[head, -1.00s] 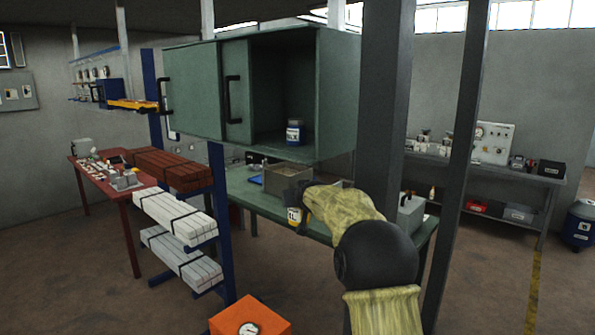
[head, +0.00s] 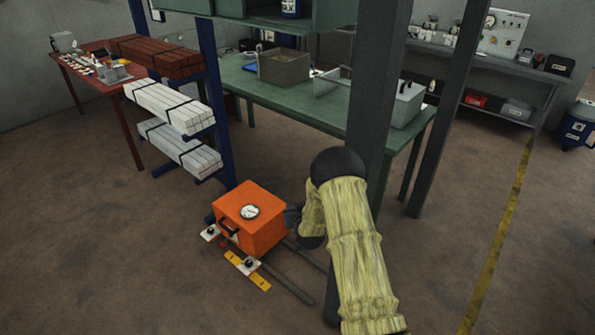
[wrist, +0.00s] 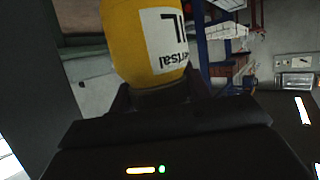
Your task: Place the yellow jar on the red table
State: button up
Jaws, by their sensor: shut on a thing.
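The yellow jar (wrist: 148,45) with a white label fills the upper middle of the wrist view. My gripper (wrist: 160,95) is shut on it, and the label's lettering shows upside down. In the head view my gripper (head: 293,216) is low, beside the right side of the orange box; the jar cannot be made out there. The red table (head: 92,82) stands at the far left of the head view, well away from my gripper, with small tools and a grey device on its top.
A blue rack (head: 215,130) with white bundles (head: 170,107) and red-brown bundles stands between my arm and the red table. The orange box (head: 262,232) with a gauge sits low in front. Dark posts and a green table (head: 300,105) are close behind my arm. Left foreground floor is clear.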

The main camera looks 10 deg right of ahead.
jog(key=s+a+f, duration=0.3)
jog(key=s+f, duration=0.8)
jog(key=s, duration=0.3)
jog(key=shift+s+y+b, duration=0.3)
jog(key=shift+y+b, duration=0.1)
jog(key=shift+w, duration=0.1)
